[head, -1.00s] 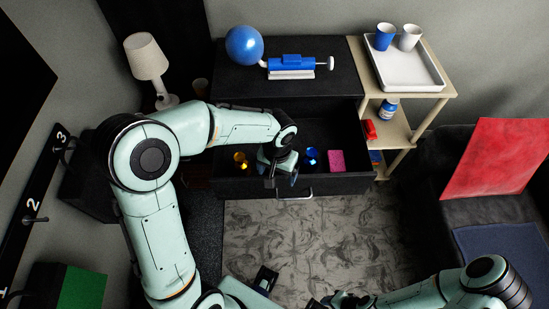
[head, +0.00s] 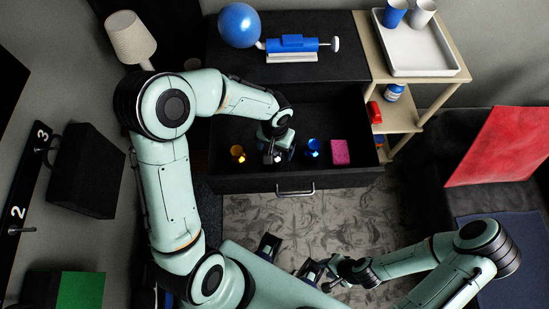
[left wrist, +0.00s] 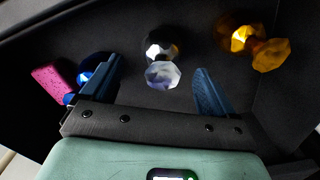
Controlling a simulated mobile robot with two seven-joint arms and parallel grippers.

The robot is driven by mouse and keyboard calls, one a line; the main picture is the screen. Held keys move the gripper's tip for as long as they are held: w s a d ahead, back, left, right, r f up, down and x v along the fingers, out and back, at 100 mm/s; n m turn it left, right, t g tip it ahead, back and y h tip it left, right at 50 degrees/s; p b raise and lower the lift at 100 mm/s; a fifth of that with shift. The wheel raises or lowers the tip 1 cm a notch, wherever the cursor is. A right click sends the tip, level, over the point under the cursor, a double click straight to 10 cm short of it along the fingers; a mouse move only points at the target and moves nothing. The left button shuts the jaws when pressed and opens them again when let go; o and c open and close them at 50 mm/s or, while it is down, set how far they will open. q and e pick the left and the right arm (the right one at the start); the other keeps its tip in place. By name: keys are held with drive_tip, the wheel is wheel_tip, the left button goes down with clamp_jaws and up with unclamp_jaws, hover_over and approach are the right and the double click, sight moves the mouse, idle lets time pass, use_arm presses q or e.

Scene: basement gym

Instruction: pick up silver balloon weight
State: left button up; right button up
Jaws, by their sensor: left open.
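The silver balloon weight (left wrist: 163,73) is a faceted, shiny piece on the dark drawer floor. In the left wrist view it lies between and just beyond the fingertips of my left gripper (left wrist: 160,82), which is open and empty. In the head view my left gripper (head: 278,152) points down into the open drawer, and the silver balloon weight (head: 268,158) partly shows beside its fingers. My right gripper (head: 322,270) is low in the head view, away from the drawer; its jaw opening is unclear.
In the open black drawer (head: 235,183), a gold weight (head: 238,153) lies left, a blue weight (head: 312,149) and pink block (head: 340,152) right. A blue balloon (head: 239,25) and pump (head: 292,43) are on the cabinet top. A shelf with a white tray (head: 455,70) stands right.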

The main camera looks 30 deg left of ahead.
sight(275, 157)
use_arm(q)
drive_tip(key=shift+a+f, duration=0.15)
drive_tip(key=shift+f, duration=2.9)
drive_tip(key=c, duration=1.2)
